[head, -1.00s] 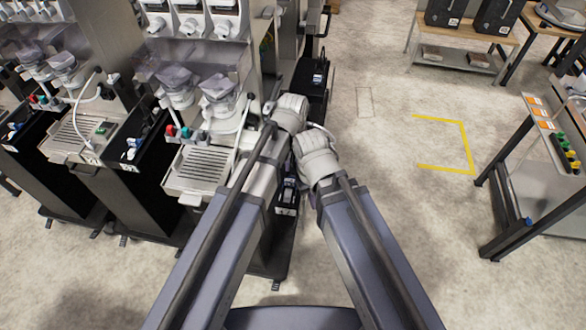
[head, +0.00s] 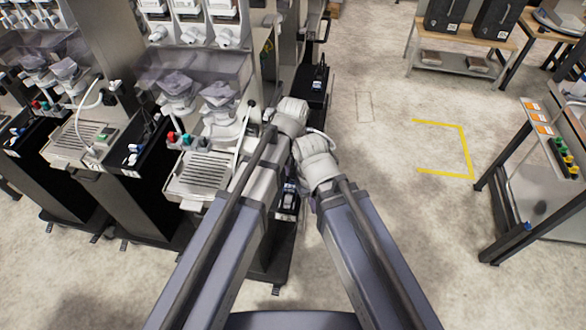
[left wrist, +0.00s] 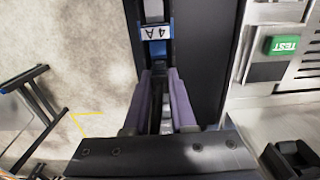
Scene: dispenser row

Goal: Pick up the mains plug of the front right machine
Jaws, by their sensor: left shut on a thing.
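The front right machine (head: 205,172) stands left of my arms, with a slotted drip tray and a dark side channel. My left gripper is over this channel, mostly hidden by my own arms in the head view. In the left wrist view its two purple fingers (left wrist: 162,80) are closed on a narrow thing, apparently the mains plug (left wrist: 166,118); only a greyish strip of it shows between them. A blue piece with a white "4 A" label (left wrist: 155,32) lies just beyond the fingertips, over the dark channel. My right gripper is hidden; only its arm and wrist show.
A green TEST block (left wrist: 284,45) is beside the channel. More machines stand at the left. A bench (head: 500,190) with coloured parts stands at the right, and a wooden table (head: 462,42) at the back. The floor between, with a yellow marking (head: 465,150), is clear.

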